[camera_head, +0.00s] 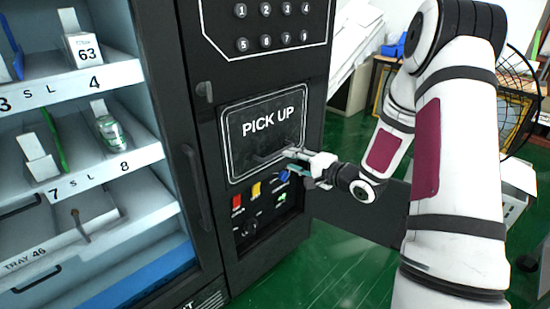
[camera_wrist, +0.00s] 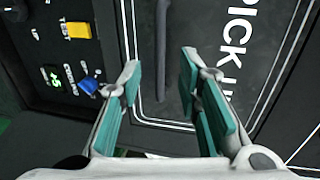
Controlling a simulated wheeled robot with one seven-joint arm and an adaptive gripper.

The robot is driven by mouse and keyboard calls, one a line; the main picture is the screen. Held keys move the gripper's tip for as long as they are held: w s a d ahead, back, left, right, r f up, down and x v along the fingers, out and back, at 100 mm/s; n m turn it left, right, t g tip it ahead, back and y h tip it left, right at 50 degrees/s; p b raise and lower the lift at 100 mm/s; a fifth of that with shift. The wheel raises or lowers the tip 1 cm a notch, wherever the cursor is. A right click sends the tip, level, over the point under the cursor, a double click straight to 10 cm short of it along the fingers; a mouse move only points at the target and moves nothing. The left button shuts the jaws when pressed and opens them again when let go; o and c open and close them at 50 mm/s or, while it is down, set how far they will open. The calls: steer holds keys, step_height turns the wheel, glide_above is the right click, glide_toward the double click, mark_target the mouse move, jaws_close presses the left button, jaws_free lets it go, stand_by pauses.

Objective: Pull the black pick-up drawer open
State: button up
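The black pick-up drawer (camera_head: 262,113) has white "PICK UP" lettering and a white outline. It looks closed, flush with the machine front. Its dark bar handle (camera_wrist: 162,45) shows in the wrist view, lying between the lines of my two fingers. My gripper (camera_head: 292,155) is at the lower right part of the drawer front in the head view. In the wrist view my gripper (camera_wrist: 160,66) is open, with teal pads on both sides of the handle's line. I cannot tell whether the fingertips reach around the handle or stop short of it.
Below the drawer is a panel with a yellow button (camera_head: 256,189), a red button (camera_head: 237,203) and a blue knob (camera_head: 283,176). A dark open flap (camera_head: 355,212) juts out at the lower right. Glass-fronted shelves (camera_head: 75,150) stand at left. Green floor is free in front.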

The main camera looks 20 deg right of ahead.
mark_target(277, 155)
steer(key=b+x, duration=0.1)
steer(key=x, duration=0.7)
steer(key=shift+w+b, duration=0.25)
steer(key=shift+b, duration=0.05)
jaws_close()
